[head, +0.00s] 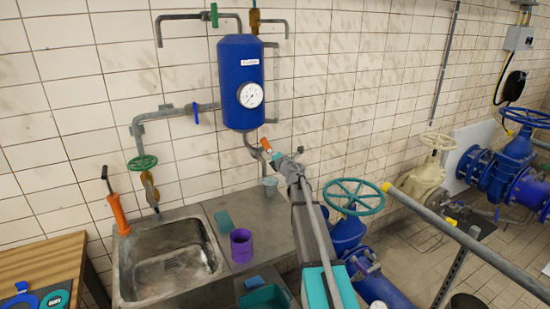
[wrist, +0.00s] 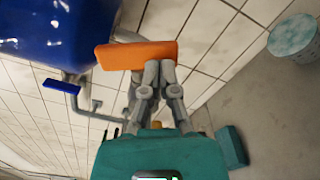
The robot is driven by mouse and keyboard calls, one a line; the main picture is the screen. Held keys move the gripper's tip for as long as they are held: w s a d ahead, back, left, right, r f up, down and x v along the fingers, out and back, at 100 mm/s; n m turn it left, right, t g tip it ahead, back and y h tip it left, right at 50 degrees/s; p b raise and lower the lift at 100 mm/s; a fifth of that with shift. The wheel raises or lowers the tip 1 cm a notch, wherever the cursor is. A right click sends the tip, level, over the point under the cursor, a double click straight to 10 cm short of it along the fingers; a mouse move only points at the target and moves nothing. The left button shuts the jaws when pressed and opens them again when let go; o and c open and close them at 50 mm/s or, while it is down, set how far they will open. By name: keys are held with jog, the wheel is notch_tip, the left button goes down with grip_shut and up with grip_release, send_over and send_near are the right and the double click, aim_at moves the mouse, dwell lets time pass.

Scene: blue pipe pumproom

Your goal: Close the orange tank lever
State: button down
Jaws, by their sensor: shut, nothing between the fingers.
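The orange tank lever (head: 266,145) sits on the pipe below the blue tank (head: 240,80). In the wrist view the lever (wrist: 120,54) is a flat orange bar lying nearly crosswise, close under the blue tank (wrist: 50,30). My gripper (head: 275,157) is shut and empty, its tips right at the lever. In the wrist view my gripper (wrist: 160,66) has its fingertips together at the lever's right part, overlapping its lower edge. I cannot tell whether they touch it. Part of the valve behind the lever is hidden by the fingers.
A metal sink (head: 175,262) and counter lie below, with a purple cup (head: 241,246) and a grey cup (head: 270,187). A blue lever (head: 196,114) is on the pipe left of the tank. A teal handwheel (head: 353,197) stands right of my arm.

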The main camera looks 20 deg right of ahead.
jog(key=shift+w, duration=0.3)
jog(key=shift+w, duration=0.35)
jog(key=shift+s+f, duration=0.1)
dwell(0.4)
jog(key=s+d+f+b, duration=0.2)
jog(key=s, duration=0.4)
jog(key=s+d+f+b, duration=0.1)
jog(key=s+f+b, duration=0.1)
jog(key=s, duration=0.4)
jog(key=shift+s+d+f+b, duration=0.25)
jog(key=shift+d+f+b, duration=0.1)
jog(key=shift+b, duration=0.1)
jog(key=shift+d, duration=0.15)
